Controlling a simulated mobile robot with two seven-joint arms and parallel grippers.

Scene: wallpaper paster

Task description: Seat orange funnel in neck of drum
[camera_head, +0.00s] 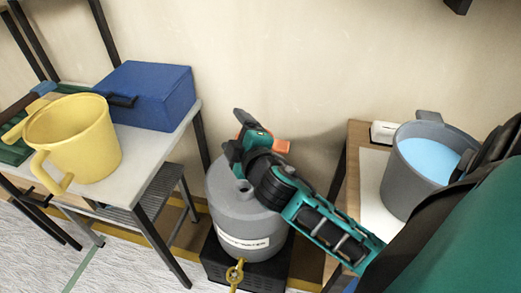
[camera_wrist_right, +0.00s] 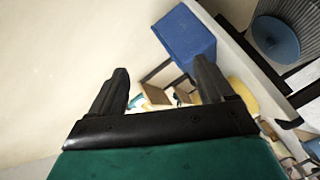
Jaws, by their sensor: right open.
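The grey drum (camera_head: 228,208) with a white label stands upright on a black base below the back wall. Orange parts of the funnel (camera_head: 282,146) show behind my right gripper (camera_head: 236,133), above the drum's top. The gripper and wrist hide most of the funnel and part of the drum top, so I cannot tell whether the funnel sits in the neck. My right gripper is open; in the right wrist view its fingers (camera_wrist_right: 160,70) are apart with nothing between them. My left gripper is not in view.
A table at the left holds a yellow jug (camera_head: 85,140) and a blue box (camera_head: 153,95). A table at the right holds a grey bucket (camera_head: 405,180) of blue liquid and a small white box (camera_head: 383,132). A yellow tap (camera_head: 235,273) sticks out at the drum's front.

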